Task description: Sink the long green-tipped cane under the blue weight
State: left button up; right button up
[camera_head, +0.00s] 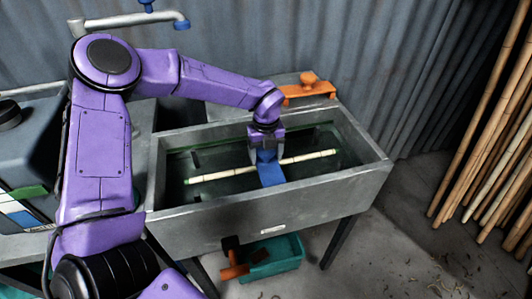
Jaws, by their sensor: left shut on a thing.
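The long cane (230,173) is pale and jointed, with a green tip (188,182) at its left end. It lies slantwise in the grey trough (270,224), in dark water. The blue weight (271,175) stands across the cane right of its middle and hides that part. My left gripper (266,150) reaches down into the trough and is shut on the blue weight. Its fingertips are partly hidden, and I cannot tell whether the weight bears on the cane. My right gripper is not in view.
An orange block with a knob (308,88) sits on the far ledge. A teal bin (278,256) is under the trough, with an orange-and-black object (233,267) beside it. Tall canes (490,150) lean at right. The floor (385,245) right of the trough is mostly clear.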

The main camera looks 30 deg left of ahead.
aim_at(266, 163)
pick_arm(q)
jog(key=shift+f+b, duration=1.6)
jog(key=shift+f, duration=0.55)
jog(key=o, duration=1.8)
jog(key=shift+c, duration=0.2)
notch_tip(266, 163, up, 11)
jog(key=shift+f, duration=0.15)
